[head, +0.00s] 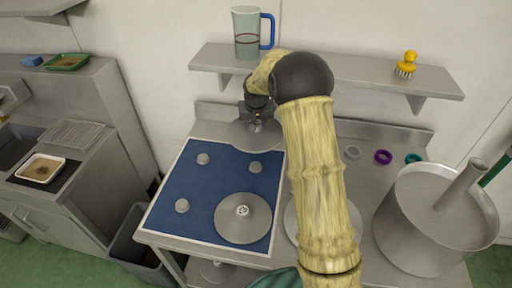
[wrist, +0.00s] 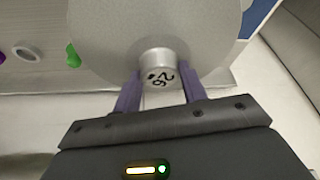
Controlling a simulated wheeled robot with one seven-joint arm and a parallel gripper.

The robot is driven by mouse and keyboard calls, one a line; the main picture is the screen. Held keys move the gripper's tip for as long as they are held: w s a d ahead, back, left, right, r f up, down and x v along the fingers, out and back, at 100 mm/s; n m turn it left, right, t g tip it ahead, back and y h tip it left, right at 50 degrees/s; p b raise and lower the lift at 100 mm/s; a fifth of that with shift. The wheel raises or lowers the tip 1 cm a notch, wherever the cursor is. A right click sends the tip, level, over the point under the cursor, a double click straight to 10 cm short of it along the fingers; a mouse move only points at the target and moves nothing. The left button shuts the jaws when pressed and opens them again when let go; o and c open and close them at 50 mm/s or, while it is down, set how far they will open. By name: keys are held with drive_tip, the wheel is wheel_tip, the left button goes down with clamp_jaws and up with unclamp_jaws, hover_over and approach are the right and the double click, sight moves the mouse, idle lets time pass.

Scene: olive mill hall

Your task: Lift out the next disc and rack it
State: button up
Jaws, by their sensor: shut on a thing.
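My gripper (head: 256,125) is shut on the knob of a grey metal disc (head: 241,136). The disc hangs level near the back right corner of the blue mat (head: 215,187); its height is hard to tell. In the wrist view two purple fingers (wrist: 160,92) pinch the short knob (wrist: 158,60), which bears a handwritten number, and the disc (wrist: 105,35) fills the top. A second disc with a knob (head: 232,229) lies at the mat's front right. Three small grey pegs (head: 203,159) stand bare on the mat. Another round metal piece (head: 293,224) is mostly hidden behind my arm.
A large steel pot (head: 415,240) stands at the right. A shelf (head: 345,72) with a jug (head: 246,35) and a yellow brush (head: 406,65) overhangs the back. A bin (head: 133,245) stands at left.

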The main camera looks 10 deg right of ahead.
wheel_tip(320, 180, down, 11)
drive_tip(key=n+b, duration=0.1)
drive_tip(key=shift+w+d+f+y, duration=0.15)
drive_tip(key=shift+w+y, duration=0.15)
drive_tip(key=shift+f, duration=0.2)
drive_tip(key=shift+f+b, duration=2.2)
drive_tip(key=shift+f, duration=1.5)
drive_tip(key=shift+f+b, duration=0.4)
drive_tip(key=shift+f, duration=0.15)
drive_tip(key=o, duration=1.3)
drive_tip(key=shift+o, duration=0.2)
